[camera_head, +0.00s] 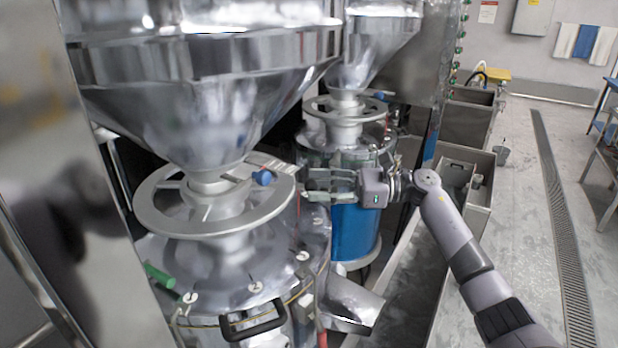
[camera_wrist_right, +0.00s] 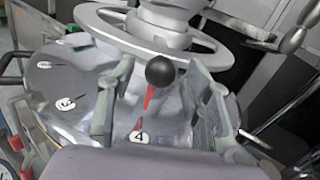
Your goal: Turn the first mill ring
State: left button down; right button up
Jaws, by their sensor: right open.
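The near mill's grey ring (camera_head: 150,213) lies level around the neck below the big steel hopper, with a blue-ended lever (camera_head: 262,178) above it. My right gripper (camera_head: 308,185) comes in from the right. It is open, its fingers pointing left, just right of the ring and apart from it in the picture. In the right wrist view a grey ring (camera_wrist_right: 108,33) shows beyond the open fingers. A black ball knob (camera_wrist_right: 160,70) on a red stem shows between the fingers, and no grip on it is visible. My left gripper is not in view.
A second mill with its own ring (camera_head: 313,109) and blue body (camera_head: 352,232) stands behind the gripper. The near mill has a black handle (camera_head: 252,322) and a green grip (camera_head: 160,276) in front. A steel trough (camera_head: 405,300) runs to the right, with open floor beyond.

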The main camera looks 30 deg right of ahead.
jog(key=shift+p+x, duration=0.3)
jog(key=shift+x, duration=1.05)
jog(key=shift+c, duration=0.3)
grip_shut()
